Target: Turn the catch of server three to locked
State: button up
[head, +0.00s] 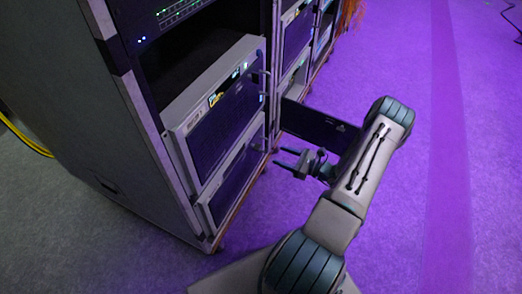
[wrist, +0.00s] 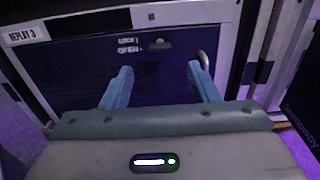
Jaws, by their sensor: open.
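In the wrist view a dark blue front panel (wrist: 75,70) carries a label that seems to read "REPLAY 3" (wrist: 28,34). Near its top middle is a small grey catch (wrist: 160,44), beside small white lettering that looks like "LOCK" over "OPEN" (wrist: 128,45). I cannot tell which word the catch points to. My gripper (wrist: 160,72) is open and empty, its two blue-grey fingers apart below the catch and pointing at the panel. In the head view my gripper (head: 283,158) is to the right of the rack's lower unit (head: 236,172), apart from it.
The rack (head: 75,110) stands at left with a unit jutting out (head: 222,105) above the lower one. A dark panel (head: 318,124) stands out beyond my gripper; a dark lettered panel (wrist: 303,115) is at right in the wrist view. Purple floor (head: 400,220) is clear at right.

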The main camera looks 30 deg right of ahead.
jog(key=b+x, duration=0.2)
jog(key=x, duration=0.7)
jog(key=shift+w+a, duration=0.15)
jog(key=c, duration=1)
